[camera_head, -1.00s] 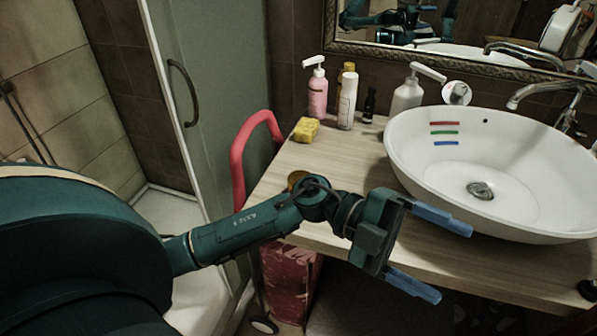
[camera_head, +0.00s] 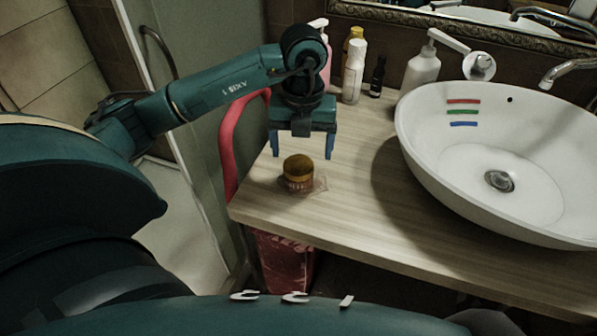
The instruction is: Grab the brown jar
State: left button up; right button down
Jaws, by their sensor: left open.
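The brown jar (camera_head: 298,174) stands upright near the left end of the wooden counter (camera_head: 345,222). It has a golden-brown lid and a clear, glassy lower part. My left gripper (camera_head: 302,156) points downward just behind and above the jar in the picture. Its two blue fingers are spread apart, one on each side of the jar's lid as seen from here, with nothing between them. I cannot tell whether the fingertips are level with the lid. My right gripper is not in view.
A white basin (camera_head: 425,160) fills the right of the counter. A white pump bottle (camera_head: 421,70), a white bottle (camera_head: 353,72) and a small dark bottle (camera_head: 377,77) stand at the back. A red rail (camera_head: 228,150) runs along the counter's left side. Counter in front of the jar is clear.

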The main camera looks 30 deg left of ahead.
aim_at(298, 163)
pick_arm(q)
jog(key=f, duration=0.3)
jog(key=f+p, duration=0.1)
jog(key=f, duration=0.1)
jog(key=shift+s+a+f, duration=0.1)
jog(key=shift+a+f, duration=0.25)
jog(key=shift+a, duration=0.05)
jog(key=shift+f, duration=0.4)
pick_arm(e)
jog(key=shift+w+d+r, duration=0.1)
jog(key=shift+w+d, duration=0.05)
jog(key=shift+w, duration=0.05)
pick_arm(q)
jog(key=c, duration=1.1)
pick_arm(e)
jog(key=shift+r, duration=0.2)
pick_arm(q)
jog(key=shift+c, duration=0.2)
